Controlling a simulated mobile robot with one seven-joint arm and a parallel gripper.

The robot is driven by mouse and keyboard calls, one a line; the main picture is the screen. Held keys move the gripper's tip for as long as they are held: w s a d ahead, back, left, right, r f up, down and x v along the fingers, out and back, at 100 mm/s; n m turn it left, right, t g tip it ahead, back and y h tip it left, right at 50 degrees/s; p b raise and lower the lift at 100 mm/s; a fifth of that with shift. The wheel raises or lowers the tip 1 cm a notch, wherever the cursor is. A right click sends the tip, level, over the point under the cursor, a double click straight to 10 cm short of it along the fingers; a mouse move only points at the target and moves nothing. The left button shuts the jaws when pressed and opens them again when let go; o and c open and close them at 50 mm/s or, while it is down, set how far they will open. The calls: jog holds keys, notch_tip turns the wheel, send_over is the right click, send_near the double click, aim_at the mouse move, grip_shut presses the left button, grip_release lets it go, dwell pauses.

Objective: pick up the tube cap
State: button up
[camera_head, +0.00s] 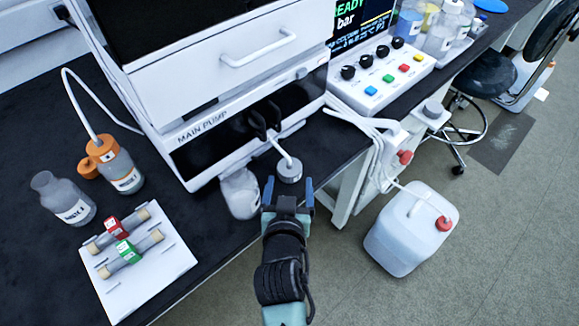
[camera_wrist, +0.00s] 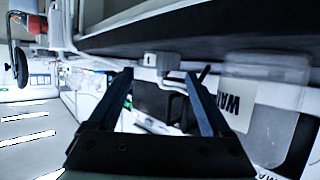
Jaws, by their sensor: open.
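A grey cap (camera_head: 289,170) sits at the end of a short white tube that comes down from the front of the main pump. It is near the bench's front edge, beside a clear bottle (camera_head: 240,193). My gripper (camera_head: 288,193) is open and empty, its two blue fingers pointing toward the cap. The cap appears just beyond the fingertips, roughly centred between them. In the wrist view, a small grey block (camera_wrist: 162,60), probably this cap, shows past the open fingertips. I cannot tell the exact depth gap.
The white pump unit (camera_head: 225,120) stands close behind the cap. On the left are an orange-capped bottle (camera_head: 117,165), a loose orange cap (camera_head: 88,168), a grey bottle (camera_head: 62,198) and a white board (camera_head: 155,283). A white canister (camera_head: 405,235) stands on the floor at right.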

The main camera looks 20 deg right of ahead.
aim_at(289, 174)
jog(key=x, duration=0.5)
jog(key=shift+a+b, duration=0.15)
jog(key=shift+b, duration=0.2)
jog(key=shift+c, duration=0.3)
jog(key=c, duration=1)
jog(key=shift+c, duration=0.5)
jog(key=shift+r, duration=0.15)
